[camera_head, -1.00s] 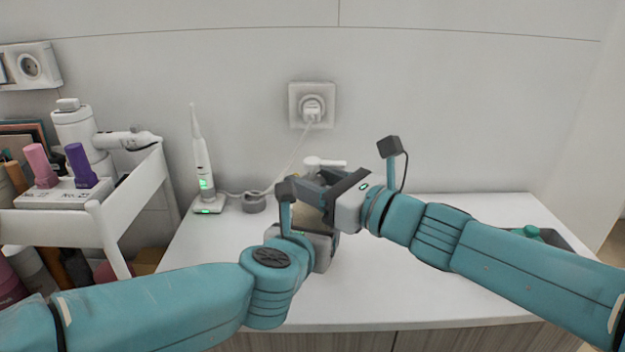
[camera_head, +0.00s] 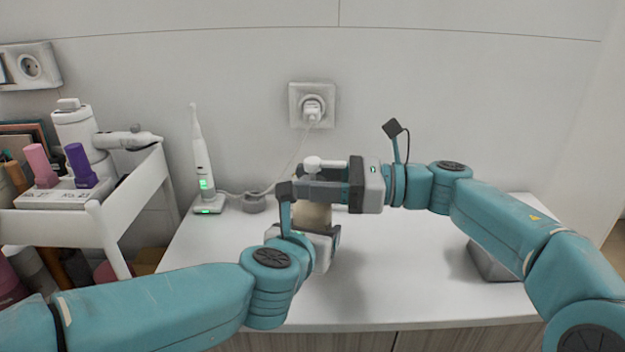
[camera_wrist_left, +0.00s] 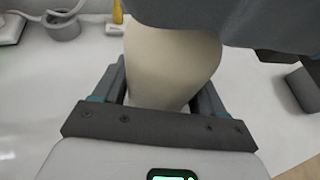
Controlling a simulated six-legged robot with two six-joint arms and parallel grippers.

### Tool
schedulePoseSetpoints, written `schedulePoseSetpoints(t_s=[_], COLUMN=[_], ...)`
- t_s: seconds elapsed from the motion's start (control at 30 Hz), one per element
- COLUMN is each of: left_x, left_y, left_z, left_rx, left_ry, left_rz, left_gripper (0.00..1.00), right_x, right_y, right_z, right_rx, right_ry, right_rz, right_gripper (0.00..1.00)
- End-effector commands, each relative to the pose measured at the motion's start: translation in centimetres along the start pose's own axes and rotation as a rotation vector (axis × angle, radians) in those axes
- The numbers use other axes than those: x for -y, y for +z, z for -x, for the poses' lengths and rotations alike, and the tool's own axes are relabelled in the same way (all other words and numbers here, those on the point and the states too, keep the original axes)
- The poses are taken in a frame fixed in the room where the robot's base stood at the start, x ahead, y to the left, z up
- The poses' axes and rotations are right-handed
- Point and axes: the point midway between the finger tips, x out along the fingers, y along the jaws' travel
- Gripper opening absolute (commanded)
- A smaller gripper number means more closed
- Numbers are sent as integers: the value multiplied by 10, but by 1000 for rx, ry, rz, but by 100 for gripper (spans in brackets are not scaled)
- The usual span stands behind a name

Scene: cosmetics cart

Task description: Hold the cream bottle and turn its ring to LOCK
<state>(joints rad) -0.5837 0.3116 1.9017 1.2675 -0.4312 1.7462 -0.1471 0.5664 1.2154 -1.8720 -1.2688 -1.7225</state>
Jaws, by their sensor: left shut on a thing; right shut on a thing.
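The cream bottle (camera_head: 314,214) stands on the white counter, with its beige body and white pump head (camera_head: 326,164) showing in the head view. My left gripper (camera_wrist_left: 163,85) is shut on the bottle's lower body, and the beige body fills the space between its fingers in the left wrist view. My right gripper (camera_head: 318,190) is shut around the bottle's neck, just below the pump head, reaching in from the right. The ring and its markings are hidden behind the right gripper's fingers. In the left wrist view the dark right gripper covers the bottle's top.
An electric toothbrush (camera_head: 202,165) stands on its charger at the back left, beside a grey round holder (camera_head: 254,203). A white cart (camera_head: 130,208) with nail polish bottles is at the left. A grey tray (camera_head: 488,264) sits at the right, partly behind my right arm.

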Motion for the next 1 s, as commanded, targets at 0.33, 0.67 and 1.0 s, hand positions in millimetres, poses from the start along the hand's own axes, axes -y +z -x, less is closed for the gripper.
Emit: schedulePoseSetpoints(t_s=[0.33, 0.67, 1.0], left_x=[1, 1, 0], left_y=[-2, -2, -2], left_z=[0, 0, 0], left_rx=[-5, -5, -4], left_ry=[-2, -2, -1], left_rz=[-4, -3, -1], left_gripper=[24, 24, 24], right_x=[0, 0, 1], right_y=[2, 2, 1], right_z=[1, 1, 10], right_rx=[2, 2, 0], right_ry=[25, 24, 23], right_rz=[5, 4, 2], right_gripper=[17, 69, 69])
